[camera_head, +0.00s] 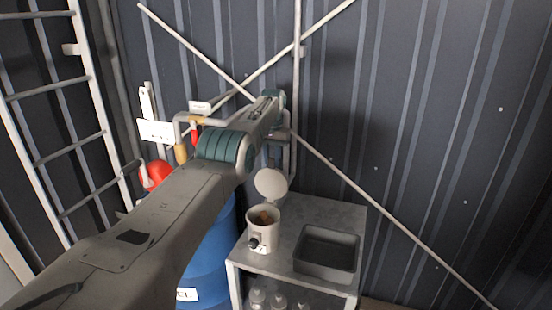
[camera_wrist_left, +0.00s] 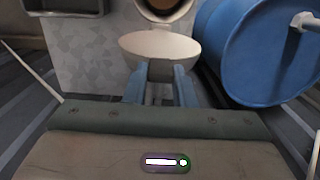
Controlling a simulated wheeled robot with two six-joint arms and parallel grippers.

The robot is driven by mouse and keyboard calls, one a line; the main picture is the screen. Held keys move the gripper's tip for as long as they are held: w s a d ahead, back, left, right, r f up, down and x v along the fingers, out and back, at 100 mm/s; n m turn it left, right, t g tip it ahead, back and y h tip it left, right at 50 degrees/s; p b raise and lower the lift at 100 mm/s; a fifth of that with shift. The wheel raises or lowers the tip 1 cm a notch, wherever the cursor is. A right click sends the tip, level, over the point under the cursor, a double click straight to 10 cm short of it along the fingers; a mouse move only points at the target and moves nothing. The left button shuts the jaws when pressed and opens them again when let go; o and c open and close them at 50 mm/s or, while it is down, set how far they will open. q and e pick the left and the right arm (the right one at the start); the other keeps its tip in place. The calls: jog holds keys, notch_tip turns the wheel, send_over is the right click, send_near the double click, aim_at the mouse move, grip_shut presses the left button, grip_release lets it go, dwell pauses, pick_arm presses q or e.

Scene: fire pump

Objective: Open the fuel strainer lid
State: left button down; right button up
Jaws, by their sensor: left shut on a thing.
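The fuel strainer is a pale round pot (camera_head: 262,230) with a dark knob on its front, standing on the grey metal table. Its pale round lid (camera_head: 271,183) is raised and tilted up above the open mouth, and something orange-brown shows inside. In the left wrist view the lid (camera_wrist_left: 160,46) lies at the tips of my left gripper (camera_wrist_left: 160,72), with the strainer's open rim (camera_wrist_left: 165,10) beyond it. The blue fingers are shut on the lid's edge. In the head view my arm partly hides the gripper. My right gripper is in neither view.
A dark tray (camera_head: 327,253) sits on the table (camera_head: 310,212) right of the strainer. A blue drum (camera_head: 208,262) stands left of the table, close to it. Several clear containers sit on the shelf below. Pipes and a ladder (camera_head: 60,110) are at the left.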

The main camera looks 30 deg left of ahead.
pick_arm(q)
jog(key=shift+f, duration=0.2)
jog(key=c, duration=1.2)
grip_release()
jog(key=shift+r, duration=0.1)
jog(key=shift+r, duration=0.1)
